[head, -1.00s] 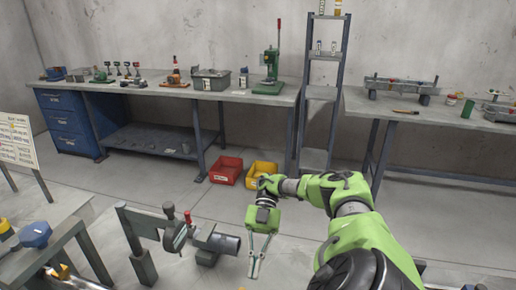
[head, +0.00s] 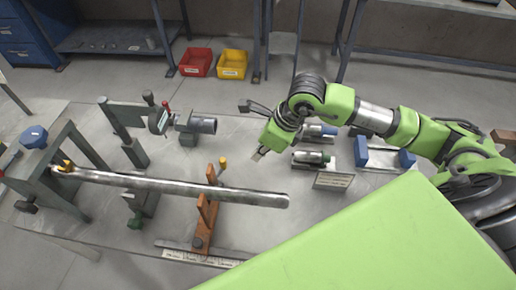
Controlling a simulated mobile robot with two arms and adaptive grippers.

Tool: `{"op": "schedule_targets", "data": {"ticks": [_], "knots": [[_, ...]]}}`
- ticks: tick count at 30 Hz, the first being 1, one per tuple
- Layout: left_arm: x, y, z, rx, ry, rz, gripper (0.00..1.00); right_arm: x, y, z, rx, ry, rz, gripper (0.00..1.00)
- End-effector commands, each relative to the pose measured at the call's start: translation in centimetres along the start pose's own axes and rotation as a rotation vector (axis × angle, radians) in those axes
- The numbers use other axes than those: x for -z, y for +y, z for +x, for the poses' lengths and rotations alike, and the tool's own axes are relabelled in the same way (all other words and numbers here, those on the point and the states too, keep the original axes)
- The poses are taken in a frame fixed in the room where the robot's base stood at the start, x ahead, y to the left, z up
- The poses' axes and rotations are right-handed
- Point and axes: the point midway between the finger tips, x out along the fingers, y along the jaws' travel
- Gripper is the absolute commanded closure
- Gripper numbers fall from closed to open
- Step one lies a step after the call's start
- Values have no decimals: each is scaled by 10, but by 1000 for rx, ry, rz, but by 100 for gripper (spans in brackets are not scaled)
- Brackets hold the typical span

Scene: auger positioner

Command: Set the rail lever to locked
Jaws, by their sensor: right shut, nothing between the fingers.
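Several levers and knobs show in the head view, and I cannot tell for sure which one is the rail lever. A red-handled lever (head: 167,108) stands up on the motor-like holder at the upper left of the bench. A yellow-tipped handle (head: 223,163) is at the orange support stand (head: 205,213). A green knob (head: 135,220) sits low on a grey post to the left. My right gripper (head: 258,155) is shut and empty, pointing down right of the yellow-tipped handle and apart from it. My left gripper is not in view.
A long metal auger tube (head: 190,187) lies across the bench on the orange stand. A scale strip (head: 180,254) lies at the front edge. Labelled cylinders (head: 310,159) and blue blocks (head: 362,151) are under and beside my right arm. Red (head: 195,63) and yellow (head: 232,65) bins stand on the floor behind.

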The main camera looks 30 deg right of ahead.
Motion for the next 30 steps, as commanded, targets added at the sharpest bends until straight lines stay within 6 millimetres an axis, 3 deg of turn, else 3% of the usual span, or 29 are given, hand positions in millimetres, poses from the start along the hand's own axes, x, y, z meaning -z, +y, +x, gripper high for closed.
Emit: {"op": "schedule_targets", "data": {"ticks": [3, 7, 19, 24, 30], "knots": [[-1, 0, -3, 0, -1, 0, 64, -8, 2, 0, 12, -24, -25, 100], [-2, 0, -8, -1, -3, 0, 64, -8, 2, 16, 10, -22, -24, 100], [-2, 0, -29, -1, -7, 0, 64, -9, 1, 97, 10, -19, -20, 100], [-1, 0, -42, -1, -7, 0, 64, -34, 1, 102, 11, -22, -22, 100], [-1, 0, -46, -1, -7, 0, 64, -44, 0, 108, 13, -20, -22, 100]]}}
